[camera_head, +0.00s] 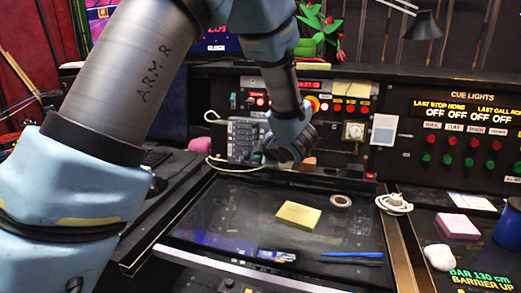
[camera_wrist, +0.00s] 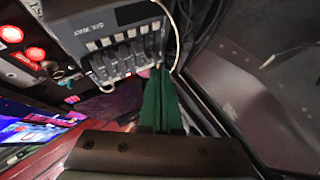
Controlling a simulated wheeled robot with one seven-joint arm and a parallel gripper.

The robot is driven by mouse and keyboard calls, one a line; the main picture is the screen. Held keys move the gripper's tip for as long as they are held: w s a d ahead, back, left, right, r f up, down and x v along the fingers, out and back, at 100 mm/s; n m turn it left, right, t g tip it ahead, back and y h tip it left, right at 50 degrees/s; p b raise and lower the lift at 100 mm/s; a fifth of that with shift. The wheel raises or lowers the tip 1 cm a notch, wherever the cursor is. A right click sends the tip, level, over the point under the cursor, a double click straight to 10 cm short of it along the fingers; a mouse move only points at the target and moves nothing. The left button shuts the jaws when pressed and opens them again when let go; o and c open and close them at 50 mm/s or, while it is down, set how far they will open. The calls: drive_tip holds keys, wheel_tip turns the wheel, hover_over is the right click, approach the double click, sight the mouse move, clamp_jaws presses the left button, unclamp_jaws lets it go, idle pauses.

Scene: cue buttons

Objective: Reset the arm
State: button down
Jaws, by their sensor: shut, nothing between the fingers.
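My arm (camera_head: 110,95) comes in from the left in the head view and bends down towards the back of the desk. Its wrist end (camera_head: 290,140) hangs in front of the panel beside the grey multi-switch box (camera_head: 245,138). The fingers do not show clearly in that view. In the wrist view my gripper (camera_wrist: 160,76) shows as two green fingers, shut together and empty. Their tips appear close to the lower edge of the same grey box (camera_wrist: 105,35). I cannot tell whether they touch it.
The cue lights panel (camera_head: 470,130) with red and green buttons stands at the back right. On the desk lie a yellow block (camera_head: 298,216), a tape roll (camera_head: 341,200), a blue pen (camera_head: 352,254) and a pink block (camera_head: 458,226). A black lamp (camera_head: 422,27) hangs at upper right.

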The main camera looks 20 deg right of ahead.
drive_tip(key=w+a+m+g+h, duration=0.35)
drive_tip(key=a+m, duration=0.45)
drive_tip(key=a, duration=0.5)
drive_tip(key=s+a+m+g+y, duration=0.1)
drive_tip(key=s+a+m+g, duration=0.1)
drive_tip(key=s+a, duration=0.3)
drive_tip(key=s+a+f+m+g, duration=0.1)
drive_tip(key=s+a+m+g, duration=0.1)
drive_tip(key=s+a, duration=0.3)
drive_tip(key=s+a+f+m+g+y, duration=0.1)
drive_tip(key=s+a, duration=0.4)
drive_tip(key=a, duration=0.6)
drive_tip(key=shift+s+a+m+g+y, duration=0.15)
drive_tip(key=shift+s+m+g+y, duration=0.25)
drive_tip(key=shift+m+g, duration=0.5)
